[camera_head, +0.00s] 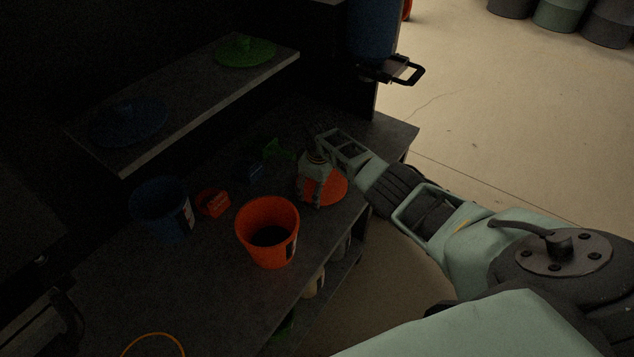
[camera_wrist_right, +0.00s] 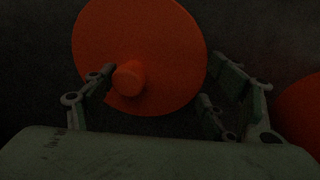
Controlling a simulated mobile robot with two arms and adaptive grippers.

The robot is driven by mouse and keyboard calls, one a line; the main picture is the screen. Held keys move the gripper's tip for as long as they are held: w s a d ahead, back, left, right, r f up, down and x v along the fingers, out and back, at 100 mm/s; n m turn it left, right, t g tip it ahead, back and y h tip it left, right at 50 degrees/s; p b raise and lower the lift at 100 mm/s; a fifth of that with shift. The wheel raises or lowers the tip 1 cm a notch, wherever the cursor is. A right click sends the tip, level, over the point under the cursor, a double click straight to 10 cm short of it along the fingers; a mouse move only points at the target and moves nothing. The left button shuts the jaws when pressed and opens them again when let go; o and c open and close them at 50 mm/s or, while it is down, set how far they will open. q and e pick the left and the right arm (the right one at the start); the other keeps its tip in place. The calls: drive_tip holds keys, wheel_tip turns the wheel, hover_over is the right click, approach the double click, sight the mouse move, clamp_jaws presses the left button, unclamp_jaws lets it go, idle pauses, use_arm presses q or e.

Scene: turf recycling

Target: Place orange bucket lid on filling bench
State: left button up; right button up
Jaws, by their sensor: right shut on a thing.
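The orange bucket lid (camera_head: 337,187) is a flat disc with a round knob, at the right side of the dark filling bench (camera_head: 215,275). I cannot tell whether it touches the bench top or is just above it. My right gripper (camera_head: 316,201) points down over the lid and is shut on it. In the right wrist view the lid (camera_wrist_right: 155,35) fills the upper middle, with its knob (camera_wrist_right: 129,78) by the left finger. The fingers (camera_wrist_right: 155,92) stand on both sides of the lid's near part. My left gripper is not in view.
An open orange bucket (camera_head: 267,232) stands close to the lid, with a blue bucket (camera_head: 160,208) further left. Small red (camera_head: 213,203), blue and green items lie behind. A shelf above holds a green lid (camera_head: 245,52) and a blue lid (camera_head: 128,122).

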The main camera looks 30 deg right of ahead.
drive_tip(key=shift+f+b, duration=0.3)
idle(0.4)
drive_tip(key=o, duration=1.2)
drive_tip(key=r, duration=0.4)
drive_tip(key=s+r, duration=0.1)
drive_tip(key=r, duration=0.3)
drive_tip(key=s+r, duration=0.1)
drive_tip(key=r, duration=0.3)
drive_tip(key=shift+a, duration=0.4)
drive_tip(key=shift+f, duration=0.1)
